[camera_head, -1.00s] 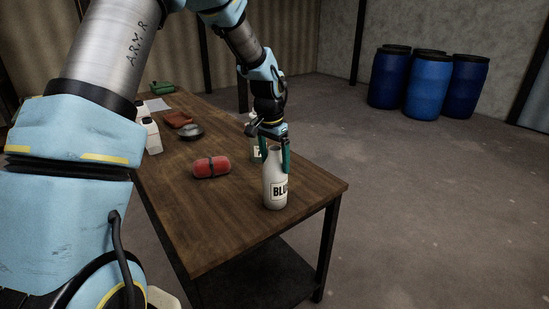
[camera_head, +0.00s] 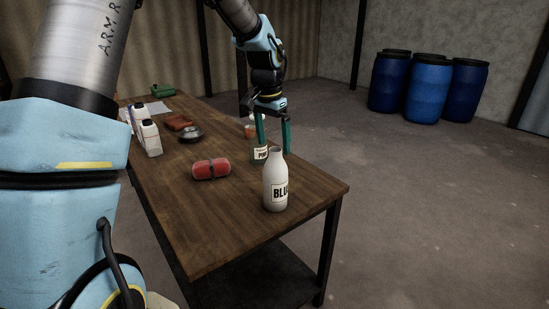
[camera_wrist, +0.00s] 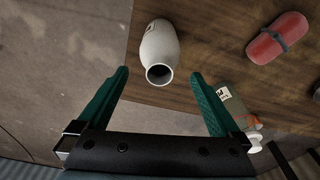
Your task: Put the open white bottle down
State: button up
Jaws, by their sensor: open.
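The open white bottle (camera_head: 275,186) stands upright on the wooden table (camera_head: 222,232) near its right edge, its label reading "BLU". In the wrist view the bottle (camera_wrist: 160,52) shows its dark open mouth toward me, beyond the fingertips and between their lines. My gripper (camera_head: 273,152) is open and empty, above and behind the bottle in the head view. Its two green fingers show spread apart in the wrist view (camera_wrist: 160,74). Nothing is between the fingers, and they appear clear of the bottle.
A second labelled bottle (camera_head: 259,152) stands close behind, near my left finger. A red cylinder with a dark band (camera_head: 211,169) lies to the left. White containers (camera_head: 150,138), a dark round dish (camera_head: 191,136) and a green item (camera_head: 162,90) are farther back. Blue barrels (camera_head: 428,88) stand on the floor.

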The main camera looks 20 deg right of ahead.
jog(key=r, duration=0.5)
jog(key=shift+s+a, duration=0.15)
jog(key=shift+a, duration=0.15)
jog(key=s+a+f+n, duration=0.2)
jog(key=a+n, duration=0.1)
jog(key=a, duration=0.7)
jog(key=s+a+f+n, duration=0.1)
jog(key=a+f+n, duration=0.15)
jog(key=a, duration=0.75)
jog(key=s+a+f+n, duration=0.1)
jog(key=s+a+n, duration=0.2)
jog(key=s+a, duration=0.1)
jog(key=s+a+f+n+t+y, duration=0.1)
jog(key=s+a+f+n, duration=0.1)
jog(key=a, duration=0.5)
jog(key=s+n, duration=0.1)
jog(key=s, duration=0.1)
jog(key=shift+s+a+f, duration=0.25)
jog(key=shift+s+a, duration=0.05)
jog(key=shift+s, duration=0.1)
